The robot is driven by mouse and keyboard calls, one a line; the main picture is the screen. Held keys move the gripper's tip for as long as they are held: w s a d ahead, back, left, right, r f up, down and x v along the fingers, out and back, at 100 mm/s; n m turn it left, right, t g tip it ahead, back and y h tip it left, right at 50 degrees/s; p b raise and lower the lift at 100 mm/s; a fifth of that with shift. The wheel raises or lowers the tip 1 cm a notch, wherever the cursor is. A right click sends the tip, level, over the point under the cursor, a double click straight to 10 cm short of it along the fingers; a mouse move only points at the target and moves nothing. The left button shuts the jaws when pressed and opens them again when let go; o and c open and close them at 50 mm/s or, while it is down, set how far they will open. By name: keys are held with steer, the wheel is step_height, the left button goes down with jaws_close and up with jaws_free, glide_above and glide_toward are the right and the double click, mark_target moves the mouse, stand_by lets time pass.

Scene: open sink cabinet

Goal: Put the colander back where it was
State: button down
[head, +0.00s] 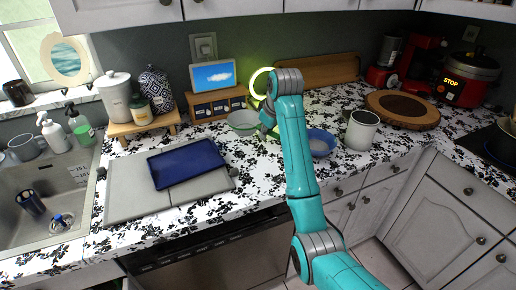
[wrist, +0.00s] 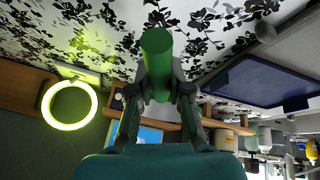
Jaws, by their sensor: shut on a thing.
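My gripper (wrist: 158,88) is shut on a green cylinder (wrist: 157,45), whose round end shows between the fingers in the wrist view. In the head view my gripper (head: 268,122) is over the counter, and the arm hides much of what it holds. A pale green bowl (head: 241,121) stands just left of my gripper. A blue bowl (head: 321,143) stands right of my arm. I cannot tell for sure which bowl is the colander; no holes are clear in either. Neither bowl shows clearly in the wrist view.
A glowing ring (head: 258,83) and small screen (head: 213,76) stand behind. The sink (head: 60,190) is far left.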

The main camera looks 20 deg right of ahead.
steer(key=shift+f, duration=3.65)
steer(key=shift+f, duration=0.15)
steer(key=c, duration=1.1)
jaws_free()
